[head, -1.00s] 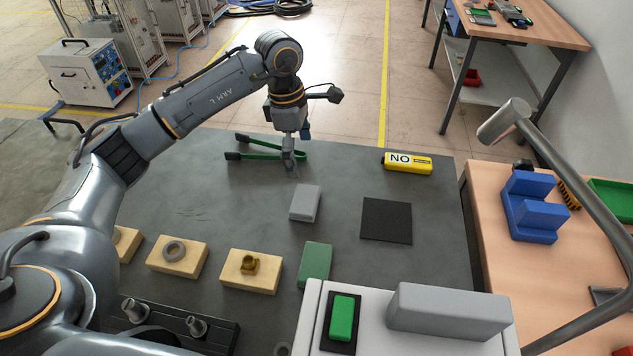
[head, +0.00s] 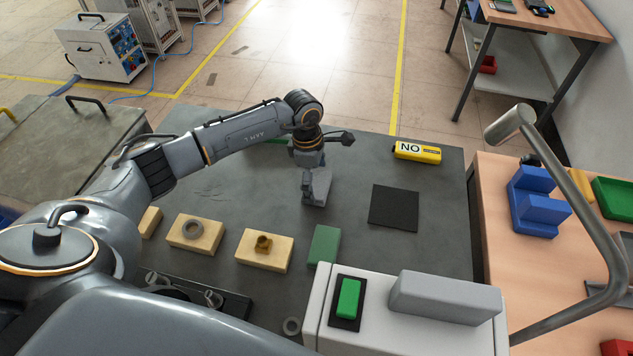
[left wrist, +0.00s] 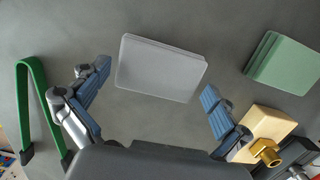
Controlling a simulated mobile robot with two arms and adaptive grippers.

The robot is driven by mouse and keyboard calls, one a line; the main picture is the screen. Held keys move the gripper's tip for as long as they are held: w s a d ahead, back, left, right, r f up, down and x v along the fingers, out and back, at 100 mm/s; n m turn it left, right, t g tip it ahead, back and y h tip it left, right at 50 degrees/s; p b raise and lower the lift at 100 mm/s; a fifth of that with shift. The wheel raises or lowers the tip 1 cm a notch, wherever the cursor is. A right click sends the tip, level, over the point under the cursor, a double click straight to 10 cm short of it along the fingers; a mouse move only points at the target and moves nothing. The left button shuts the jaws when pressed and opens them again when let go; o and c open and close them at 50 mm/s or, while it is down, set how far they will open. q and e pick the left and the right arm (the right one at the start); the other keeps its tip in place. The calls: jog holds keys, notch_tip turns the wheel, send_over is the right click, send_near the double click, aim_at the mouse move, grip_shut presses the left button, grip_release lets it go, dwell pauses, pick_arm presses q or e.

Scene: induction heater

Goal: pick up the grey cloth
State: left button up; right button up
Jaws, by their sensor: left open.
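The grey cloth (head: 320,187) is a flat, folded, light grey block lying on the dark work table. In the left wrist view the cloth (left wrist: 160,68) lies ahead, slightly turned. My left gripper (head: 308,178) is right over the cloth in the head view and hides part of it. In the left wrist view my left gripper (left wrist: 156,86) is open, with one blue-padded finger on each side of the cloth's near edge. Nothing is held between the fingers. I cannot tell how high the fingertips are above the table. My right gripper is not in view.
A green cloth (head: 324,245) and a tan block with a brass fitting (head: 264,252) lie nearer. Green tongs (left wrist: 40,105) lie beside the left finger. A white heater box (head: 316,318) stands in front.

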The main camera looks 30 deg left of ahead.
pick_arm(q)
jog(key=shift+f, duration=0.3)
jog(key=c, duration=0.8)
jog(key=shift+r, duration=0.1)
jog(key=shift+w+r+b, duration=0.1)
jog(key=shift+r+b, duration=0.25)
jog(key=shift+b, duration=0.1)
jog(key=s+a+r+b, duration=0.2)
jog(key=a+r, duration=0.2)
jog(key=s+a+r+b, duration=0.2)
jog(key=s+a+r, duration=0.1)
jog(key=a+r, duration=0.1)
jog(key=s+a+r+b, duration=0.2)
jog(key=a+r, duration=0.1)
jog(key=r, duration=0.1)
jog(key=shift+s+a+r, duration=0.15)
jog(key=shift+s+a, duration=0.2)
jog(key=shift+a, duration=0.05)
